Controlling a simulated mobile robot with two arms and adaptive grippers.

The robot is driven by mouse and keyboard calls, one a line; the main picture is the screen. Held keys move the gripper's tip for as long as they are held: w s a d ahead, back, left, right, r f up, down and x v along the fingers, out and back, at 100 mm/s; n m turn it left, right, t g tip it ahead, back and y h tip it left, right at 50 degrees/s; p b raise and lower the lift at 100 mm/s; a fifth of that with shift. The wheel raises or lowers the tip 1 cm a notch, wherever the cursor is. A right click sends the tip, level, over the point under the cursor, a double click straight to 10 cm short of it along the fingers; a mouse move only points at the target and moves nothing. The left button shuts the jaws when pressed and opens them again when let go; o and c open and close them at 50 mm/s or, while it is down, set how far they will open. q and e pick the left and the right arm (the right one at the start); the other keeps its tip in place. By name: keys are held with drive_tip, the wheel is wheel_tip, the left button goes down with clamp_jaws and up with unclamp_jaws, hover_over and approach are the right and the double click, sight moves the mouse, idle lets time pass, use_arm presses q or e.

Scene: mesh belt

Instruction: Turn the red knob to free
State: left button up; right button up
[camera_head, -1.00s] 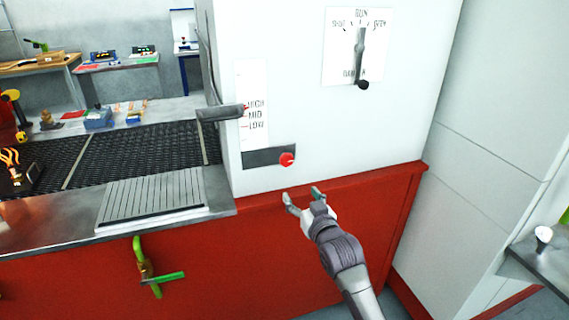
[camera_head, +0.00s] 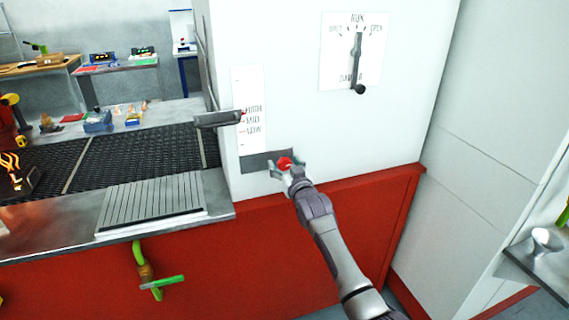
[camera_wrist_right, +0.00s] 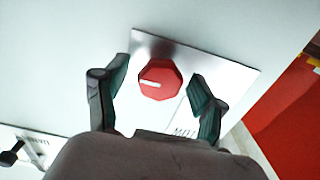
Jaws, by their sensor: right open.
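The red knob (camera_head: 284,163) sits on a dark plate (camera_head: 256,164) low on the white machine housing. In the right wrist view the red knob (camera_wrist_right: 160,80) is eight-sided, with a white pointer line towards the picture's left. Its plate (camera_wrist_right: 222,75) is silvery there, with lettering partly hidden by my gripper. My right gripper (camera_head: 287,168) is at the knob in the head view. In the right wrist view my right gripper (camera_wrist_right: 153,92) is open, one finger on each side of the knob, with gaps visible. My left gripper is not in view.
Above the knob are a HIGH/MID/LOW scale (camera_head: 250,90) with a grey lever (camera_head: 218,119), and a dial panel with a black-knobbed handle (camera_head: 358,65). A red base (camera_head: 330,195) runs below. A green-handled valve (camera_head: 150,275) is at lower left.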

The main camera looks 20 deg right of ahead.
drive_tip(key=shift+w, duration=0.2)
drive_tip(key=c, duration=1.2)
drive_tip(key=shift+o, duration=0.2)
